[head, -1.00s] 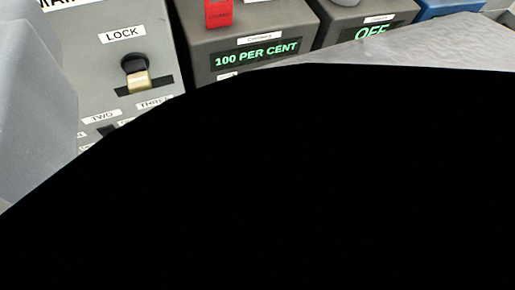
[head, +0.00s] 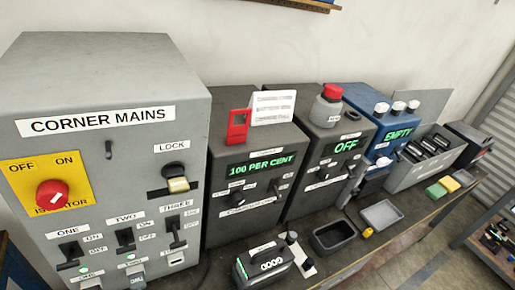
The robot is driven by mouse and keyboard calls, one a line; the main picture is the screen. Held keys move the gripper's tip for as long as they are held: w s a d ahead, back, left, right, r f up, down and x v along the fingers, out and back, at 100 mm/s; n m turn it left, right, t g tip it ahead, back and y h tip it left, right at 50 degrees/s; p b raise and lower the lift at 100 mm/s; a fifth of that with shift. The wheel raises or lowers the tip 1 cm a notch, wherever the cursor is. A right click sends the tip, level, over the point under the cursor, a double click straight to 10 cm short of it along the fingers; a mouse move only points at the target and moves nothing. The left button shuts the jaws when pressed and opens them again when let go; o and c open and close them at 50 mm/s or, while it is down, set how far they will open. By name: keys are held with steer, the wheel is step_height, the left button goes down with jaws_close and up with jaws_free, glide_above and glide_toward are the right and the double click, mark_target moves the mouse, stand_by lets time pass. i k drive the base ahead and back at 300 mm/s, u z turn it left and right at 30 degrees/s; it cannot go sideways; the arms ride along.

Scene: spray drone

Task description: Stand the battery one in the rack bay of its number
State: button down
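A dark block with a top handle (head: 263,262), which looks like a battery, stands upright on the bench at the lower middle of the head view. It has pale round marks and a small green light on its front; I cannot read a number on it. A grey rack-like box (head: 405,179) with several dark slots stands farther along the bench to the right. Its bay numbers are too small to read. My gripper is not in view, so I cannot see whether it holds anything.
The grey corner mains cabinet (head: 100,85) fills the left. Dark units reading 100 PER CENT (head: 252,150) and OFF (head: 335,130), and a blue unit reading EMPTY (head: 370,105), line the wall. A black tray (head: 335,250) and grey tray (head: 381,227) lie in front.

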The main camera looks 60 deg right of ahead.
mark_target(254, 266)
steer(key=z, duration=0.05)
steer(key=k, duration=1.35)
steer(key=z, duration=0.85)
